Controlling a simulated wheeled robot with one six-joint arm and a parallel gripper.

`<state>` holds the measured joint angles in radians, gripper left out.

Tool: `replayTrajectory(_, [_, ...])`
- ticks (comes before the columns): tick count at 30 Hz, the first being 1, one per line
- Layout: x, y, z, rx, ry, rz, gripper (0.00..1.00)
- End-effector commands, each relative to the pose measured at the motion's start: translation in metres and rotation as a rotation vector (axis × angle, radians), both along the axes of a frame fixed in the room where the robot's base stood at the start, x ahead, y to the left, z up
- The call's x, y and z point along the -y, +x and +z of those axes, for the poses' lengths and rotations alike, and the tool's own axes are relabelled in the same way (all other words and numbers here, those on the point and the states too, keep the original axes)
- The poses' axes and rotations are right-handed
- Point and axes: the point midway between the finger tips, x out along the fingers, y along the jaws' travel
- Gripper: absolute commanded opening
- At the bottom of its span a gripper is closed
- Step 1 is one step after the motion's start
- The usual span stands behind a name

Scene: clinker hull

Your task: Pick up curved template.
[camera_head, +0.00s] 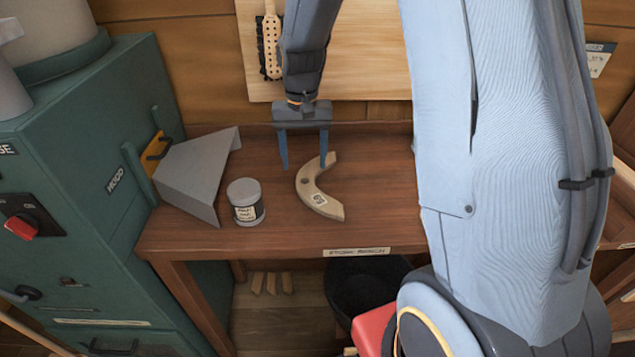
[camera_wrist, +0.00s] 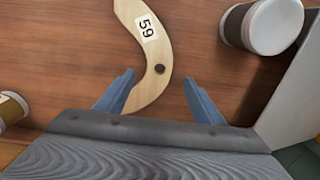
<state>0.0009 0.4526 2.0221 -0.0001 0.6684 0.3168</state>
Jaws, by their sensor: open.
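The curved template (camera_head: 310,188) is a pale wooden crescent with a small dark hole and a white label. It lies flat on the brown wooden bench. In the wrist view the curved template (camera_wrist: 150,50) shows its label reading 59, and its near end lies between my two fingers. My gripper (camera_head: 304,166) has its fingers apart and pointing down, over the back part of the bench beside the template's far end. My gripper also shows in the wrist view (camera_wrist: 160,95), open and empty. I cannot tell the exact height of the fingertips above the bench.
A grey-lidded jar (camera_head: 246,202) stands left of the template. A grey angled metal chute (camera_head: 200,170) sits beyond it, against the green cabinet (camera_head: 95,170). A wooden board (camera_head: 350,50) is on the back wall. The bench (camera_head: 375,195) is bare right of the template.

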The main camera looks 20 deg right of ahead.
Motion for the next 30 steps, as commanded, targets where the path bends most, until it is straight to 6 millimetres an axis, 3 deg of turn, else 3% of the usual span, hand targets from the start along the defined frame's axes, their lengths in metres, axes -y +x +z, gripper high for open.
replayTrajectory(15, [0.002, 0.002, -0.051, -0.001, 0.0, 0.004, 0.62])
replayTrajectory(25, [0.002, 0.003, -0.056, 0.002, 0.0, 0.004, 0.62])
replayTrajectory(30, [0.002, 0.003, -0.056, 0.002, 0.0, 0.004, 0.34])
